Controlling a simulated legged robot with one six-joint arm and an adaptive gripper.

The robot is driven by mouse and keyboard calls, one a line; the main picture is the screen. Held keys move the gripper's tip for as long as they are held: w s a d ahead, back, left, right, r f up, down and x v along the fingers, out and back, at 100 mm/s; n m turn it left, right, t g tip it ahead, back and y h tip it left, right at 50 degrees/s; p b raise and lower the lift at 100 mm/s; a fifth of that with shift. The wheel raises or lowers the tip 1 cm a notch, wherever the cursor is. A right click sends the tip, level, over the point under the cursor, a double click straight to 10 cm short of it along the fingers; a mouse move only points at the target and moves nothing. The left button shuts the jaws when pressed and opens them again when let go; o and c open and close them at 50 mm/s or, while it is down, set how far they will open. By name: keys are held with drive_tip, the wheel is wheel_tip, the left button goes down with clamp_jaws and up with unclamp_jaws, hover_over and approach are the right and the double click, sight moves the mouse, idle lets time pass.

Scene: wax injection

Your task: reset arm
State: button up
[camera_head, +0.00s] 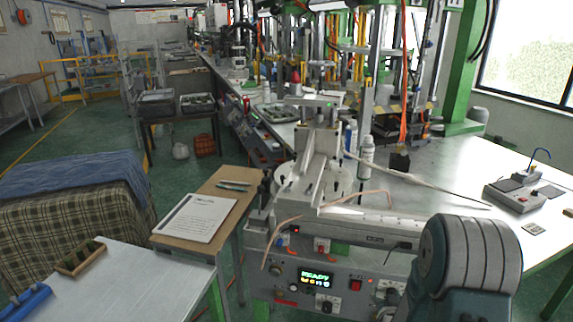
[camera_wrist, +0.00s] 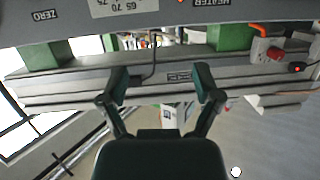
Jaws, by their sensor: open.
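My gripper (camera_wrist: 161,84) shows in the wrist view with its two dark green fingers spread wide and nothing between them. A grey machine panel with labels (camera_wrist: 110,8) and a metal rail (camera_wrist: 60,88) lie beyond the fingers. I cannot tell how far they are from the fingertips. In the head view, my arm's large grey and teal joint (camera_head: 470,262) fills the lower right, in front of the wax injection machine (camera_head: 340,262). My gripper cannot be made out in the head view. The machine's green display reads READY.
A metal worktable (camera_head: 460,190) stands at the right with a small grey device (camera_head: 515,196) on it. A brown board with a paper sheet (camera_head: 195,218) and a grey table with a wooden rack (camera_head: 80,257) are at the left.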

drive_tip(key=s+a+r+n+g+y, duration=0.1)
drive_tip(key=s+a+r+g, duration=0.15)
drive_tip(key=r, duration=0.55)
drive_tip(key=s+a+r+g+y, duration=0.1)
drive_tip(key=s+a+r+g, duration=0.1)
drive_tip(key=s+a+r, duration=0.35)
drive_tip(key=s+a+r+g, duration=0.1)
drive_tip(key=s+r, duration=0.2)
drive_tip(key=s, duration=0.3)
drive_tip(key=s+a+r+n+g, duration=0.1)
drive_tip(key=s+r+g, duration=0.1)
drive_tip(key=s, duration=0.5)
drive_tip(key=s+a+r+g, duration=0.1)
drive_tip(key=s+r, duration=0.3)
drive_tip(key=s, duration=0.3)
drive_tip(key=shift+a+r+n+g+y, duration=0.2)
drive_tip(key=shift+a+n+g+y, duration=0.1)
drive_tip(key=shift+a+g+y, duration=0.1)
